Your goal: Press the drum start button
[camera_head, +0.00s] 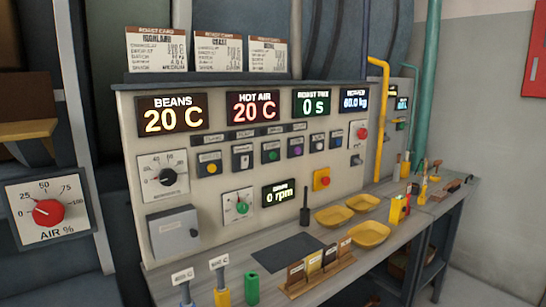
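The control panel (225,130) stands at the back of a workbench. A row of small buttons and switches runs across its middle: a yellow button (210,168), a switch (243,160), a green button (271,155), a purple button (295,149) and others to the right. Small labels sit above them, too small to read surely, so I cannot tell which is the drum start button. A display (281,195) below the row reads 0 rpm; its small heading seems to say DRUM. Neither gripper is in view.
Larger displays read BEANS 20 C (172,115), HOT AIR 20 C (254,107) and 0 s (313,103). A red button on a yellow plate (321,180) is right of the rpm display. Yellow trays (368,235), a card rack (318,272) and handled tools crowd the bench (225,270).

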